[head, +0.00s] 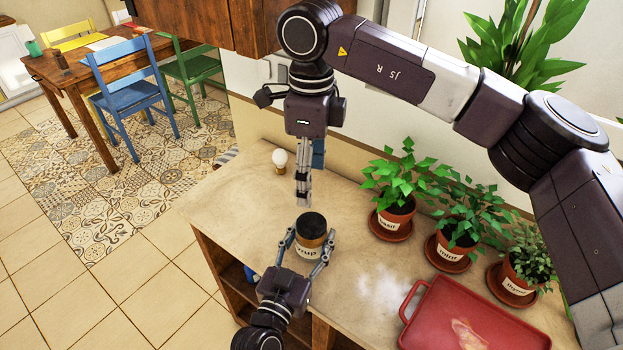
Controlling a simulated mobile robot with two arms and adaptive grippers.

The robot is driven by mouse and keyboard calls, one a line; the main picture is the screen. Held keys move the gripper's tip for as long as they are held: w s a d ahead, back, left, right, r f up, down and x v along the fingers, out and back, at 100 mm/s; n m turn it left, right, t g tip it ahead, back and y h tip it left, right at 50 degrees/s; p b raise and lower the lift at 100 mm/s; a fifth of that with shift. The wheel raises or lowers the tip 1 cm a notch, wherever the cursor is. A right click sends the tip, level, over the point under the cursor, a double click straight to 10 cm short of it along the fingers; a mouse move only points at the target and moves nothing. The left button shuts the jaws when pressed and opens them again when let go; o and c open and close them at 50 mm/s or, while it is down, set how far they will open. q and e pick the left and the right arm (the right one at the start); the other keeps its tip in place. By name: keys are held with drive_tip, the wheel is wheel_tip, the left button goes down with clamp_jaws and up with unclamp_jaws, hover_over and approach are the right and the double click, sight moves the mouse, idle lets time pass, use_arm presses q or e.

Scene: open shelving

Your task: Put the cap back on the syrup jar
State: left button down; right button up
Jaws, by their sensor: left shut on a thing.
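The syrup jar (309,249) stands upright on the counter, with a pale label and a brown band. A black round top (311,224) sits level on it and looks like the cap; I cannot tell how tightly it sits. My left gripper (306,252) comes from the lower left and is shut around the jar, a finger on each side. My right gripper (303,201) points down just above and slightly behind the black top, apart from it. Its fingers look close together with nothing visible between them, but the angle hides their opening.
The wooden counter (240,205) is clear left of the jar. A white round-topped item (280,158) stands at the back. Potted basil (395,215), mint (452,245) and thyme (518,275) line the right side. A red tray (470,325) lies at the front right.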

use_arm(q)
drive_tip(key=c, duration=0.8)
unclamp_jaws()
drive_tip(key=shift+s, duration=0.15)
drive_tip(key=v, duration=1.1)
drive_tip(key=shift+s+a, duration=0.25)
drive_tip(key=shift+s, duration=0.1)
